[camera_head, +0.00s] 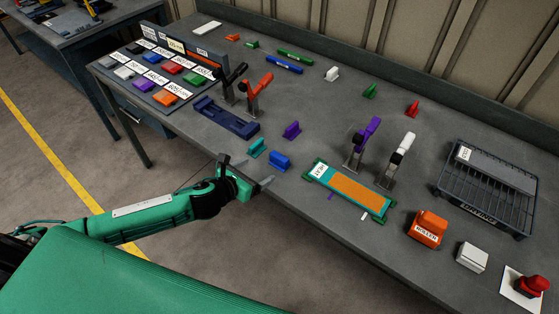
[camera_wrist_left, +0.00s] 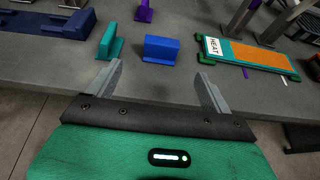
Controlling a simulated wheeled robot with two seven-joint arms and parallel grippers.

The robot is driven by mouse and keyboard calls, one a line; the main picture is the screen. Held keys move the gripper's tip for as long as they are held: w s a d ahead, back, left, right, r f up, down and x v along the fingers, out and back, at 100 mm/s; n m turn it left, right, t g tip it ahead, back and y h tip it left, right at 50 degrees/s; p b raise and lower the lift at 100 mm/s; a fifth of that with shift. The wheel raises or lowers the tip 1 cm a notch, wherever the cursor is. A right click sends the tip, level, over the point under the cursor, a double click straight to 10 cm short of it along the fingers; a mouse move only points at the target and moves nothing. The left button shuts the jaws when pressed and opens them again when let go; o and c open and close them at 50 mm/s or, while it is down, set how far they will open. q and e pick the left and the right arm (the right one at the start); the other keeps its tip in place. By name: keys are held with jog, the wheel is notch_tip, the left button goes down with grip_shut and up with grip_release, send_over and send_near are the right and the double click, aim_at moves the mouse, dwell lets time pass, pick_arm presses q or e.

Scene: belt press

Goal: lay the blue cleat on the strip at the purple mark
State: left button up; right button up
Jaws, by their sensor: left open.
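The blue cleat (camera_head: 280,160) stands on the grey table near its front edge. It also shows in the left wrist view (camera_wrist_left: 160,50), just beyond and between my fingertips. My left gripper (camera_head: 260,182) is open and empty at the table's front edge, short of the blue cleat and apart from it. The strip, orange with a teal border (camera_head: 352,190), lies in a green-ended holder marked HEAT, to the right of the cleat. A small purple mark (camera_head: 331,197) shows on the table by the strip's near edge; it also shows in the left wrist view (camera_wrist_left: 245,73). My right gripper is out of view.
A teal cleat (camera_head: 257,147) stands close left of the blue one, a purple cleat (camera_head: 292,129) behind. Purple-handled (camera_head: 364,140) and white-handled (camera_head: 398,157) clamps rise behind the strip. An orange ROLLER block (camera_head: 427,229) and wire rack (camera_head: 486,187) are at right.

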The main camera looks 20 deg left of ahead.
aim_at(277, 160)
pick_arm(q)
jog(key=p+x, duration=0.1)
jog(key=x, duration=0.6)
jog(key=shift+w+d+f, duration=0.15)
jog(key=shift+w, duration=0.1)
jog(key=shift+w+d+f+p, duration=0.25)
jog(key=shift+w+f+p, duration=0.05)
jog(key=shift+w+p, duration=0.2)
jog(key=shift+f+p+x, duration=0.2)
jog(key=shift+p+x, duration=0.4)
jog(key=shift+x, duration=1.45)
jog(key=shift+s, duration=0.1)
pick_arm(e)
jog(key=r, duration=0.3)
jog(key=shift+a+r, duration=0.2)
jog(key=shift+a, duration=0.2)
pick_arm(q)
jog(key=c, duration=1)
jog(key=shift+c, duration=0.9)
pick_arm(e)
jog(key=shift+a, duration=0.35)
pick_arm(q)
jog(key=shift+r, duration=0.1)
